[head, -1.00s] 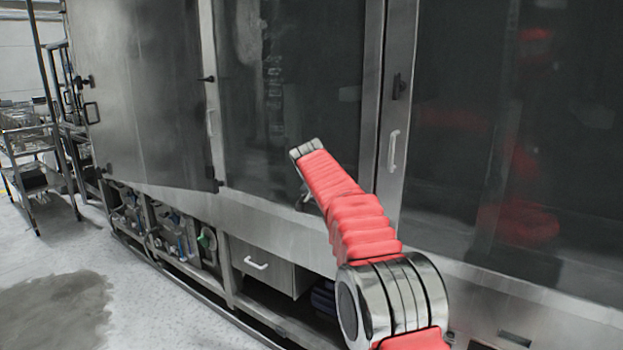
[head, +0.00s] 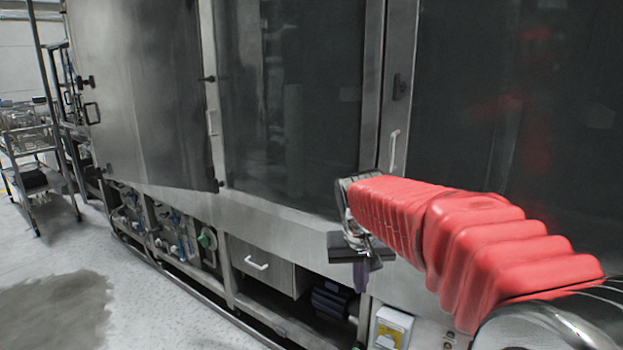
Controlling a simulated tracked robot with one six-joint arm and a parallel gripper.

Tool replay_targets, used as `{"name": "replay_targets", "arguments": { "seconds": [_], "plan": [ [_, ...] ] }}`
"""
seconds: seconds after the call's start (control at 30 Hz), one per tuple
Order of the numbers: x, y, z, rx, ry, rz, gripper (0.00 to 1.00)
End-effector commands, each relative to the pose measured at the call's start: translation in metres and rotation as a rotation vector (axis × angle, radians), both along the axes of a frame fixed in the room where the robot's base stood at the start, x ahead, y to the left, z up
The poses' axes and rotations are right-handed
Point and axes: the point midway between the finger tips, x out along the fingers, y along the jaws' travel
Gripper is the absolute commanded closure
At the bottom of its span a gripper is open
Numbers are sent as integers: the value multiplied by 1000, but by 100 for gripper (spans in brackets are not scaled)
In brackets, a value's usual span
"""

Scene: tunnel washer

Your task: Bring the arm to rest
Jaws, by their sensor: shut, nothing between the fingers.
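My arm with its red ribbed cover reaches in from the lower right in the head view. My gripper (head: 358,262) hangs at the arm's far end, in front of the lower edge of the washer's middle door. Its fingers point down and are shut with nothing held. The tunnel washer (head: 290,120) is a long steel machine with large dark glass doors. The arm hides part of the washer's right lower side.
The left steel door (head: 145,100) stands ajar, angled outward. A drawer (head: 265,265) and open piping bays run below the doors. A wheeled rack (head: 35,165) stands at the far left. The floor (head: 130,290) at lower left is clear, with a dark wet-looking patch.

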Motion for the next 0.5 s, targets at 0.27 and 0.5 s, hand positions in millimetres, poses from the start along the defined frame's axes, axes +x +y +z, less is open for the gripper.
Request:
{"name": "replay_targets", "arguments": {
  "seconds": [0.27,0.5],
  "plan": [
    [-72,-12,-7,18,4,86,100],
    [-130,-21,-17,34,-4,131,100]
  ]
}}
